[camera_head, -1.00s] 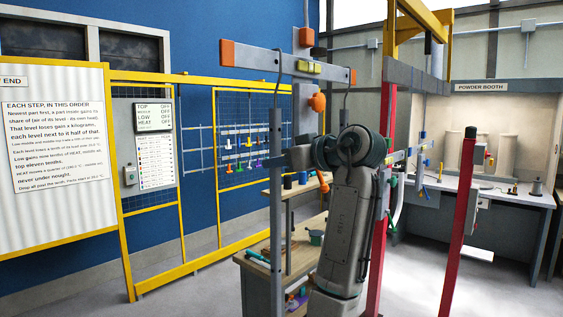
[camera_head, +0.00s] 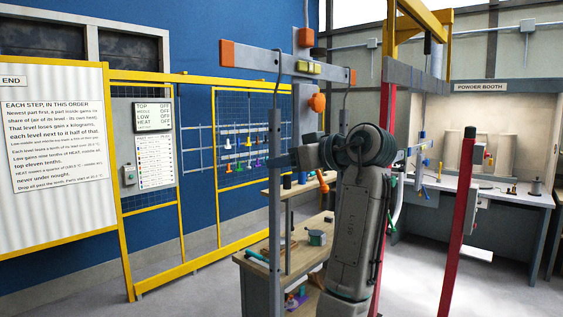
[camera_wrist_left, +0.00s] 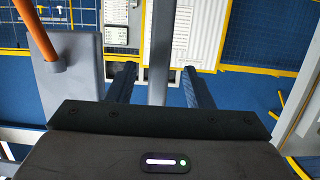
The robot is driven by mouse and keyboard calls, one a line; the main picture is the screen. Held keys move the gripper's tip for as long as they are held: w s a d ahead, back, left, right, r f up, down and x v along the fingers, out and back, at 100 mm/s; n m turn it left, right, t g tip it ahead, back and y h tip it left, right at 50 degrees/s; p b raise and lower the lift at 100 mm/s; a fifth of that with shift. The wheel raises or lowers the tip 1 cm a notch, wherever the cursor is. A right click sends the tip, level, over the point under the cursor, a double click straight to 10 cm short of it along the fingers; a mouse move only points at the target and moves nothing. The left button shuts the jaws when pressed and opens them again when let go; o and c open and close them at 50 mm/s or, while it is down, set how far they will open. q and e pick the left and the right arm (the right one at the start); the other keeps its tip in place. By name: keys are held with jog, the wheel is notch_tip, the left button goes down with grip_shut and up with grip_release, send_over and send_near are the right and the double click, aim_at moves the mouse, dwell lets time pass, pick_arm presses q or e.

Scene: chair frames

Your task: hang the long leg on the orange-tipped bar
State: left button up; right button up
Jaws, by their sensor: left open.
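The orange-tipped bar (camera_head: 315,69) runs across the upper middle of the head view, with wire hooks on it. The long grey leg (camera_head: 275,200) hangs upright from the hook near the bar's left end; its lower end runs to the picture's bottom. My left gripper (camera_head: 291,159) is just right of the leg, at its upper part, partly hidden by my wrist. In the left wrist view its two fingers (camera_wrist_left: 156,86) are open and apart, with the grey leg (camera_wrist_left: 158,50) upright in the gap ahead. I cannot tell whether they touch. My right gripper is out of view.
A shorter grey part (camera_head: 339,115) hangs from the bar's right hook, partly behind my arm. A wooden bench (camera_head: 285,255) with tools stands behind. Red posts (camera_head: 459,220) stand at right, a yellow mesh fence (camera_head: 165,272) at left. An orange rod (camera_wrist_left: 38,32) shows in the wrist view.

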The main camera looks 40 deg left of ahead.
pick_arm(q)
jog(key=v, duration=0.6)
jog(key=shift+d, duration=0.2)
jog(key=shift+a, duration=0.1)
dwell(0.8)
